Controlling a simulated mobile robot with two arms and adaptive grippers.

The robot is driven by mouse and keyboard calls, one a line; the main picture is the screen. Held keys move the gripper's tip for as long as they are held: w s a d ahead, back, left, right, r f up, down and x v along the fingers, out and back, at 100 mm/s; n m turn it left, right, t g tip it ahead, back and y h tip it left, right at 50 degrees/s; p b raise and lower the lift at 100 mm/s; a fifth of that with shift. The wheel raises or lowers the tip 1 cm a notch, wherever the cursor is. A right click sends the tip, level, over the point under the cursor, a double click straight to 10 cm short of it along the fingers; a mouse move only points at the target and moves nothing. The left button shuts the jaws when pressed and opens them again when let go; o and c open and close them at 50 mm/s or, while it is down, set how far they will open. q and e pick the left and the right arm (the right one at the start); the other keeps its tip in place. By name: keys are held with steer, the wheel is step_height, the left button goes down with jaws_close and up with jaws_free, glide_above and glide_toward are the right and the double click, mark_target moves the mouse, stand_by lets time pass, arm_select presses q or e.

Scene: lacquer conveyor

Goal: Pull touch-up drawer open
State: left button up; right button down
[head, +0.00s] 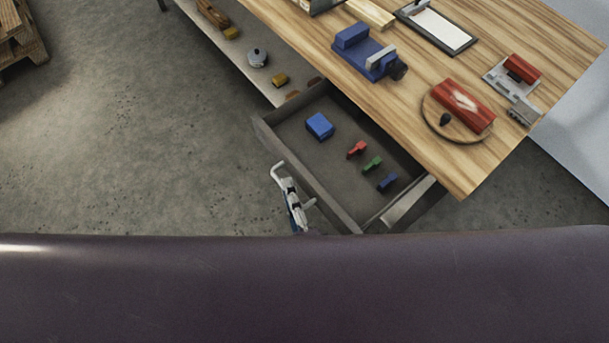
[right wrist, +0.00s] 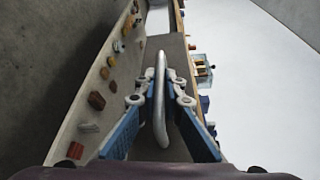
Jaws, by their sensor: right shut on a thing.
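The touch-up drawer (head: 300,176) stands pulled out from under the wooden workbench in the head view. Inside lie a blue block (head: 320,126) and small red (head: 357,149), green (head: 372,164) and blue (head: 387,182) pieces. My right gripper (head: 293,195) is at the outside of the drawer's front. In the right wrist view its blue-padded fingers (right wrist: 160,112) are shut on the pale drawer handle (right wrist: 160,75), one on each side. My left gripper is in neither view.
The workbench top (head: 450,175) overhangs the drawer. It bears a blue vise (head: 365,55), a red piece on a round board (head: 463,105) and a framed tray (head: 436,28). A lower shelf (head: 240,55) holds small items. The floor left of the drawer is clear.

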steer(key=shift+s+a, duration=0.5)
steer(key=shift+a, duration=0.1)
steer(key=c, duration=2)
jaws_free()
steer(key=shift+c, duration=0.2)
steer(key=v, duration=0.7)
steer(key=shift+s+d, duration=0.15)
steer(key=shift+s, duration=0.05)
